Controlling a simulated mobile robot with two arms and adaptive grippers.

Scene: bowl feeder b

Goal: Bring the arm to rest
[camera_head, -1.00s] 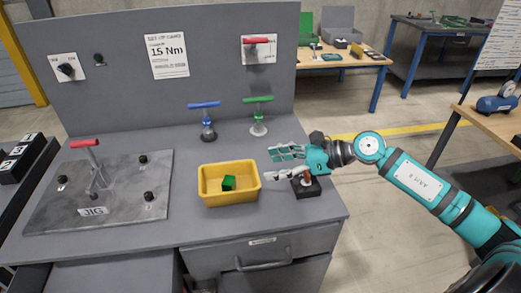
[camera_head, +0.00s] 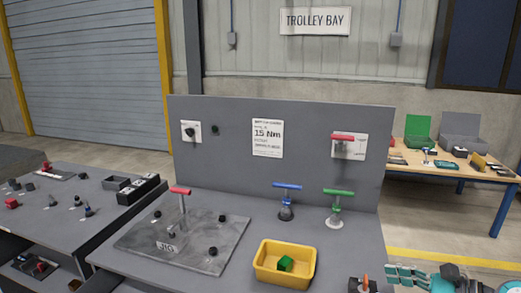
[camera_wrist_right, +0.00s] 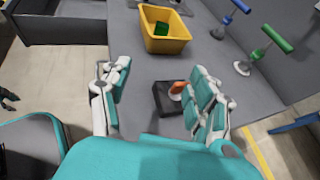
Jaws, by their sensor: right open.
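My right gripper (camera_head: 396,274) shows at the bottom right edge of the head view, at the front right of the bench. In the right wrist view my right gripper (camera_wrist_right: 156,78) is open, its two fingers wide apart with nothing held between them. A small black block with an orange-topped part (camera_wrist_right: 172,98) stands on the bench below the fingers; in the head view this block (camera_head: 362,285) is cut by the bottom edge, just left of the gripper. Most of my right arm is outside the head view.
A yellow bin (camera_head: 284,264) with a green block (camera_head: 286,263) stands left of the gripper. Blue (camera_head: 286,200) and green (camera_head: 338,207) T-handled tools stand behind. The jig plate (camera_head: 165,246) lies left. Bare floor is right of the bench.

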